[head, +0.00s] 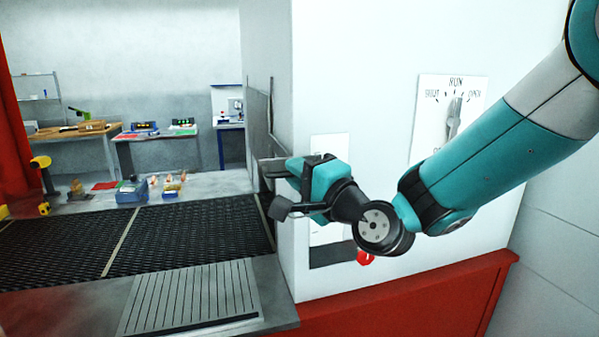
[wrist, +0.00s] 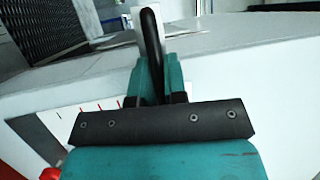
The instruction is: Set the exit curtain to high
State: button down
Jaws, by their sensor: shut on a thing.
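My gripper (head: 283,190) is beside the left edge of the white housing (head: 350,50), pointing left. In the wrist view its two teal fingers (wrist: 160,82) are shut on a black, rounded lever handle (wrist: 151,40). A pale plate (head: 330,147) on the housing is partly hidden behind my gripper. Red and dark scale marks (wrist: 98,106) show on the housing in the wrist view, but no readable setting. A grey upright panel (head: 258,120) stands at the housing's edge. I cannot tell whether it is the exit curtain.
A red knob (head: 365,257) sits below my wrist. The dark mesh belt (head: 190,233) and a slatted plate (head: 190,298) lie left. Yellow devices (head: 41,163) and small goods stand beyond the belt.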

notch_tip(320, 180, down, 7)
jog(key=b, duration=0.6)
jog(key=shift+r, duration=0.15)
jog(key=c, duration=1.2)
grip_release()
jog(key=shift+o, duration=0.2)
jog(key=b+v, duration=1.5)
jog(key=v, duration=0.2)
